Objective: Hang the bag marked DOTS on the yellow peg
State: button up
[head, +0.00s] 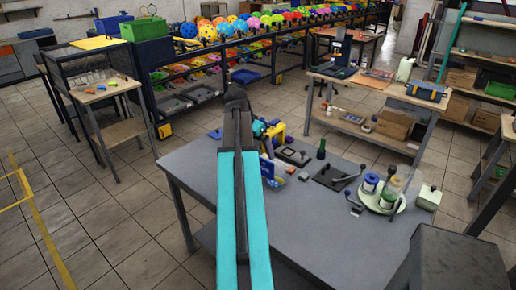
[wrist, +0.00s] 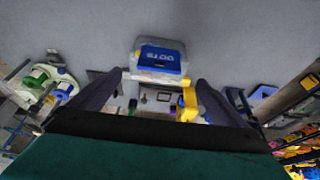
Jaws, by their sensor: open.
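In the wrist view a pale grey bag with a blue label (wrist: 160,59) lies ahead of my gripper (wrist: 155,92). The label's white letters look upside down and are too blurred to read surely. The two dark fingers are apart, one on each side below the bag, with nothing clearly held between them. A yellow part (wrist: 190,104) stands by the right finger; I cannot tell whether it is the peg. In the head view my arm hides most of the gripper area. A yellow piece (head: 278,131) and a blue piece (head: 268,169) show just right of the arm.
The grey table (head: 330,235) has a clear front. A black lever device (head: 335,176), a small dark green bottle (head: 321,148) and a round pale stand (head: 382,204) with spools stand on it. A pale green box (head: 429,197) is at the right edge.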

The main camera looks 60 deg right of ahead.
dwell(0.3)
